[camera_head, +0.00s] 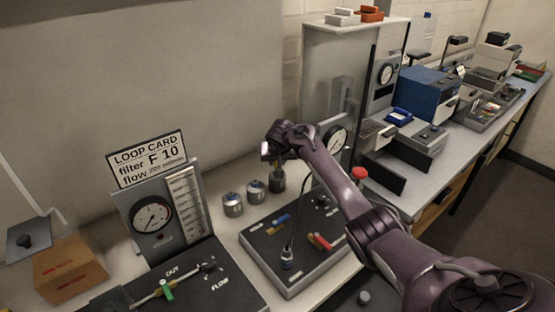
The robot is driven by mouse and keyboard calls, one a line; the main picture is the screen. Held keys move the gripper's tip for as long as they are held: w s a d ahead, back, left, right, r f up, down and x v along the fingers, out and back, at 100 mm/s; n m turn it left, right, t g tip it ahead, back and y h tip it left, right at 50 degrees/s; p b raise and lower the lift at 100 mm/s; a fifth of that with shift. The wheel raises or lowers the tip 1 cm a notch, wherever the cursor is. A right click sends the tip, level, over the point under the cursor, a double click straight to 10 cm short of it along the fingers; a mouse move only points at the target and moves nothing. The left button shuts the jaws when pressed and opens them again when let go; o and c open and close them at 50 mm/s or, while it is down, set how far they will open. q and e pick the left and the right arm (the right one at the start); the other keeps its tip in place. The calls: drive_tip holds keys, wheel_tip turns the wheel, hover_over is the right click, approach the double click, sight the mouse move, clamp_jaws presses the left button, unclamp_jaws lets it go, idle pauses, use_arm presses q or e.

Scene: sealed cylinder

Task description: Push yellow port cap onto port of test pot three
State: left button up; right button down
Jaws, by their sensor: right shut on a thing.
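Three small metal test pots stand in a row on the bench behind the black panel: one at the left (233,206), one in the middle (256,192) and one at the right (278,183). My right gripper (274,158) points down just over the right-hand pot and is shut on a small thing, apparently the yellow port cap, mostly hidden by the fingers. Whether it touches the pot's port I cannot tell. My left gripper is not in view.
A black-topped panel (275,262) with coloured pieces and a hose lies in front of the pots. A gauge stand (152,217) with a loop card (147,158) is at the left, beside a cardboard box (68,268). A clear-walled cabinet (325,75) stands behind my right arm.

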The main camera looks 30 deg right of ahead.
drive_tip(key=shift+f+b, duration=0.3)
drive_tip(key=shift+f, duration=0.35)
idle(0.4)
drive_tip(key=c, duration=1.1)
unclamp_jaws()
drive_tip(key=shift+r, duration=0.1)
drive_tip(key=v, duration=0.7)
drive_tip(key=shift+s+a+r, duration=0.1)
drive_tip(key=shift+s+r, duration=0.1)
drive_tip(key=shift+r, duration=0.05)
